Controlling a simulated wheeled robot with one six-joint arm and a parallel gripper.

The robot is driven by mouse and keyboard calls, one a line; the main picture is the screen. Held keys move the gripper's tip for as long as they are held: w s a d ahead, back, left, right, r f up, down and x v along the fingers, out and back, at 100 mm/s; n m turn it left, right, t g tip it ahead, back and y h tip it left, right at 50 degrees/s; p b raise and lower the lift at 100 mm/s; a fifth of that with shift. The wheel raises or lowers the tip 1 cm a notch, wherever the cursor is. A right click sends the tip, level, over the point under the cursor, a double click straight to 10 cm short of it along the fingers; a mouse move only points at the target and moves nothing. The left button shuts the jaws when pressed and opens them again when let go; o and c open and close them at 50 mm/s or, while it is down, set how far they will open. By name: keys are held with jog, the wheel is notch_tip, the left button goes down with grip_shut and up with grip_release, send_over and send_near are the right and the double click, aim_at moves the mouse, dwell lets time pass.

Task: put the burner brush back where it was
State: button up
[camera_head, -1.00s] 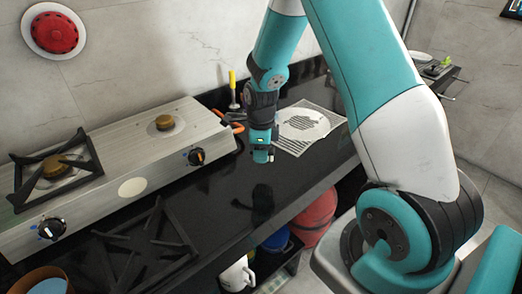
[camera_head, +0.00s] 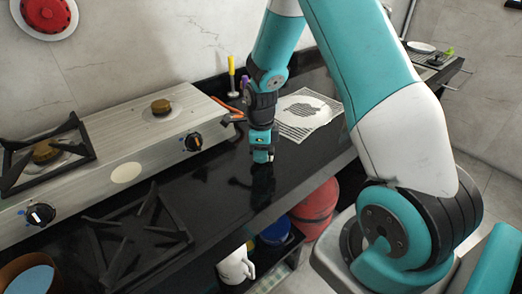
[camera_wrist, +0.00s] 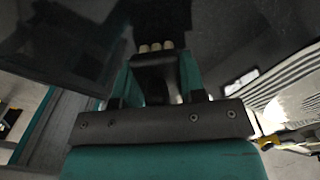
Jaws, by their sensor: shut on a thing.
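My gripper (camera_head: 262,157) hangs low over the black counter in front of the white mat, right of the stove. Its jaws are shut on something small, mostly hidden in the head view. In the wrist view, a dark piece with several beige tips (camera_wrist: 155,47) shows at the jaws; I take it for the burner brush, though its full shape is not visible. I cannot tell whether it touches the counter.
A steel stove (camera_head: 126,174) with knobs fills the left. A yellow-handled tool (camera_head: 231,66) stands behind; a purple-topped thing (camera_head: 245,82) is partly behind my arm. A white slotted mat (camera_head: 322,106) lies right. A black grate (camera_head: 135,240) lies in front.

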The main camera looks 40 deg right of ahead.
jog(key=shift+f+b, duration=0.35)
jog(key=shift+f, duration=0.25)
jog(key=o, duration=1)
jog(key=shift+r, duration=0.1)
notch_tip(320, 180, up, 17)
jog(key=shift+r+b, duration=0.1)
jog(key=shift+b, duration=0.2)
jog(key=s+a+r+n+y, duration=0.1)
jog(key=s+a+n, duration=0.6)
jog(key=n, duration=0.4)
jog(key=s+a+r+n+y, duration=0.1)
jog(key=s+a+r+n, duration=0.1)
jog(key=s+a+n, duration=0.6)
jog(key=s+a+r+n+y, duration=0.2)
jog(key=s+a+n, duration=0.5)
jog(key=n, duration=0.7)
jog(key=shift+s+a+r+n, duration=0.2)
jog(key=shift+r+n, duration=0.05)
jog(key=shift+n, duration=0.15)
